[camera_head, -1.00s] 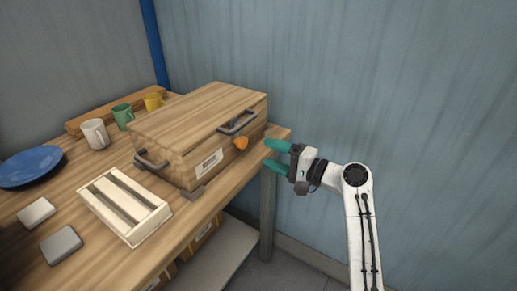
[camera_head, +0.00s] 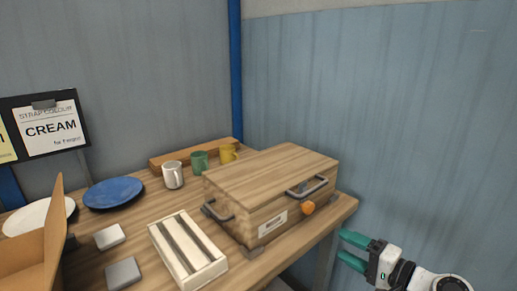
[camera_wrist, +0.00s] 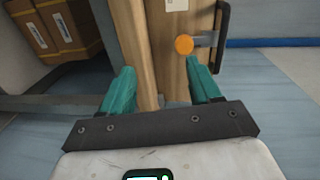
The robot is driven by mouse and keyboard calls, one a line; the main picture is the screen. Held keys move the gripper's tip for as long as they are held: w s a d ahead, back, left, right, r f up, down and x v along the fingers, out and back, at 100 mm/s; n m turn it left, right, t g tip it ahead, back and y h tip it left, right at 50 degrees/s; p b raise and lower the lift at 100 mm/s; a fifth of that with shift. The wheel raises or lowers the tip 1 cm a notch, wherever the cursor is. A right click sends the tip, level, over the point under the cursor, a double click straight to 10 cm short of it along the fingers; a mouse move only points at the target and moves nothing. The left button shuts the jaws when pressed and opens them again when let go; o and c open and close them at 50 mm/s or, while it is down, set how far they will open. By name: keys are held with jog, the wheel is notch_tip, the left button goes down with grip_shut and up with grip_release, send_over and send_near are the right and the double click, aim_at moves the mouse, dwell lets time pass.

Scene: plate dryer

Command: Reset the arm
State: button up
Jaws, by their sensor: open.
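My gripper (camera_head: 345,250) is at the lower right of the head view, off the right end of the table, with two teal fingers apart and nothing between them. The wrist view shows the open fingers (camera_wrist: 165,85) pointing toward the wooden box's front side. The wooden box (camera_head: 268,180) stands shut at the table's right end, with dark metal handles and an orange knob (camera_head: 308,208) on its front; the knob also shows in the wrist view (camera_wrist: 184,44). The fingers appear apart from the box and the knob.
On the table (camera_head: 130,222) are a cream slatted rack (camera_head: 187,250), a blue plate (camera_head: 113,192), a white plate (camera_head: 30,218), several mugs (camera_head: 199,161), two small grey blocks (camera_head: 123,272) and an open cardboard box (camera_head: 30,262). A sign (camera_head: 50,128) reads CREAM. Blue wall (camera_head: 400,120) stands behind.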

jog(key=s+a+f+n+g+h+p, duration=0.25)
jog(key=s+f+n+g+h, duration=0.35)
jog(key=s+f, duration=1)
jog(key=s+d+n+g+h+p, duration=0.3)
jog(key=s+g, duration=0.3)
jog(key=s, duration=1.6)
jog(key=shift+s+d+r+h, duration=0.15)
jog(key=shift+d+r+h, duration=0.25)
jog(key=shift+d+h, duration=0.3)
